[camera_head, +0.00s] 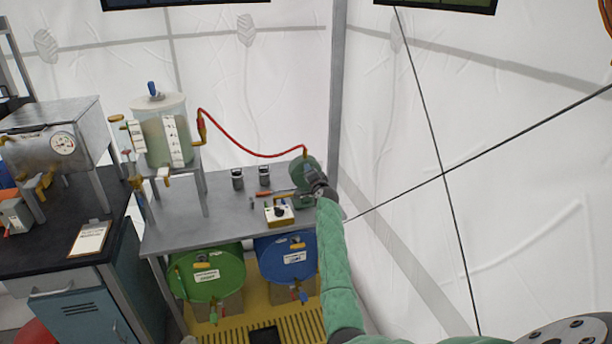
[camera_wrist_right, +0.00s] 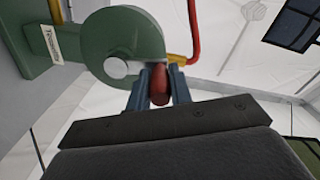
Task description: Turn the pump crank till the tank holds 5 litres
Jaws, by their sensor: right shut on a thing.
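The clear tank (camera_head: 152,106) stands on a small raised stand at the left of the grey bench. Greenish liquid shows in it, reaching well up its side. White scale strips (camera_head: 172,142) are on its front, their marks too small to read. The green pump (camera_head: 303,170) sits at the bench's right end; in the right wrist view its round housing (camera_wrist_right: 122,30) is close ahead. My right gripper (camera_head: 318,189) is at the pump, its fingers shut on the red crank handle (camera_wrist_right: 160,85). The crank's arm is mostly hidden. My left gripper is not in view.
A red hose (camera_head: 252,153) arcs from tank to pump. A small white box with a black knob (camera_head: 279,212) and two dark cups (camera_head: 237,178) stand on the bench. Green (camera_head: 205,272) and blue (camera_head: 287,258) drums lie beneath. A grey pole (camera_head: 337,80) rises behind the pump.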

